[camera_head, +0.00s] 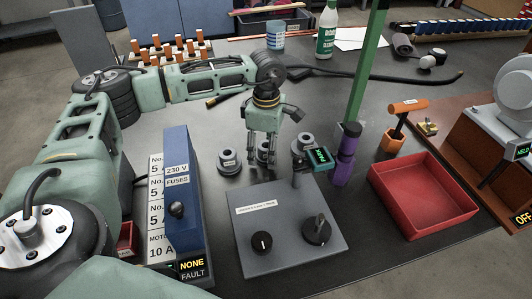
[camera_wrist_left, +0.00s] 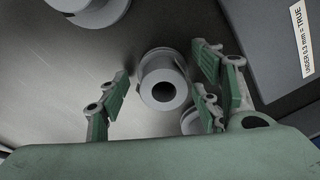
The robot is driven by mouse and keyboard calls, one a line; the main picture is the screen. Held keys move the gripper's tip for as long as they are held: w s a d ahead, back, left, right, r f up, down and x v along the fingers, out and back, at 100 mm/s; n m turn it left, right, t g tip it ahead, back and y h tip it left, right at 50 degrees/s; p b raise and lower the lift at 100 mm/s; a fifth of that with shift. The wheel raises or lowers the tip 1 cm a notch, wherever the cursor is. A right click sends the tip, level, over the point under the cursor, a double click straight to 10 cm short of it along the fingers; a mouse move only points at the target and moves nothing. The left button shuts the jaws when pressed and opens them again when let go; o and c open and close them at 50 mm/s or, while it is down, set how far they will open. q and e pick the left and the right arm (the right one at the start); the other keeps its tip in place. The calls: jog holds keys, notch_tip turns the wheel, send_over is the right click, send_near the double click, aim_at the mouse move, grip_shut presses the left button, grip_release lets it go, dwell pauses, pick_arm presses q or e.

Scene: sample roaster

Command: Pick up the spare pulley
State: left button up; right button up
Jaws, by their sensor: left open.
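Three grey stepped pulleys stand on the dark table: a left one (camera_head: 228,162), a middle one (camera_head: 264,147) partly hidden by my gripper, and a right one (camera_head: 303,147). No label shows which is the spare. My left gripper (camera_head: 261,156) points down over the middle pulley, its fingers open. In the left wrist view a pulley (camera_wrist_left: 150,66) with a dark bore lies between the spread fingers of the left gripper (camera_wrist_left: 160,95), with gaps at both sides. Another pulley (camera_wrist_left: 92,8) shows at the top edge. My right gripper is not in view.
A grey box with knobs (camera_head: 260,235) stands just in front of the pulleys, and a blue fuse box (camera_head: 183,190) to the left. Open table lies behind the pulleys.

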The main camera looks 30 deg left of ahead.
pick_arm(q)
jog(key=shift+c, duration=0.2)
jog(key=c, duration=1.3)
jog(key=shift+r, duration=0.15)
jog(key=shift+w+r, duration=0.1)
jog(key=shift+r, duration=0.25)
notch_tip(320, 180, up, 9)
jog(key=shift+r+p, duration=0.1)
jog(key=shift+p, duration=0.6)
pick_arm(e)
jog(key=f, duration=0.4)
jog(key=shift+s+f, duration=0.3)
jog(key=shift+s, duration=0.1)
